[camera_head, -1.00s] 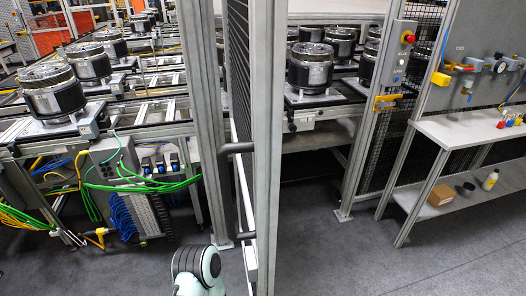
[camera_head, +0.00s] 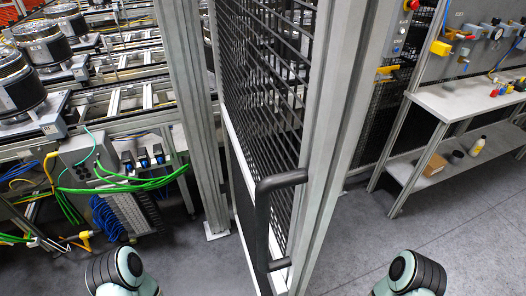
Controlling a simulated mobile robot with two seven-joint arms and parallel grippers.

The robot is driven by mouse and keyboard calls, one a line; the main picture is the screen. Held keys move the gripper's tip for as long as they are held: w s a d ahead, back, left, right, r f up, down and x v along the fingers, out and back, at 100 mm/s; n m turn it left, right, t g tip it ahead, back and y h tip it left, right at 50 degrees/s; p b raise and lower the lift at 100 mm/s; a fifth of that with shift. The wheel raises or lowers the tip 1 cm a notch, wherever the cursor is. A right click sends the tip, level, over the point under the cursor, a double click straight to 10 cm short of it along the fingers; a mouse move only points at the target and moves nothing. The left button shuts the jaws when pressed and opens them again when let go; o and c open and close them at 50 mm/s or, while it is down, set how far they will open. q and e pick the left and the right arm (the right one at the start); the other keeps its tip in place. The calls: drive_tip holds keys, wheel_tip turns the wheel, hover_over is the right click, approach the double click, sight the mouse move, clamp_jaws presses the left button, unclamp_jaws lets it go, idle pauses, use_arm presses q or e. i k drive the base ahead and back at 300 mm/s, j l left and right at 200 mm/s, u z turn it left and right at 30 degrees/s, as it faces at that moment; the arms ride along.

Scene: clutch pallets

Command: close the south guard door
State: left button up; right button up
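The south guard door (camera_head: 262,85), a grey-framed panel of black mesh, stands in the middle of the head view. It is seen at a steep angle, with its thick near frame edge (camera_head: 334,120) towards me. It stands open, angled out from the guard line towards me. A black bar handle (camera_head: 264,215) is on its lower near side. My left and right arms show only as rounded links at the bottom edge, either side of the door. Both grippers are out of view. No contact with the handle shows.
A grey fixed post (camera_head: 188,110) stands left of the door. Left of it are a conveyor with black clutches (camera_head: 45,45), cables and a grey box (camera_head: 88,155). At right are a control box (camera_head: 402,28) and a white shelf bench (camera_head: 465,100). The floor (camera_head: 450,225) at right is clear.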

sight(350, 38)
drive_tip(key=j+u, duration=0.2)
drive_tip(key=k+j+z, duration=0.1)
drive_tip(key=j, duration=0.25)
drive_tip(key=k+j, duration=0.1)
drive_tip(key=j, duration=0.25)
drive_tip(key=k+j+z, duration=0.15)
drive_tip(key=j, duration=0.15)
drive_tip(key=i, duration=0.05)
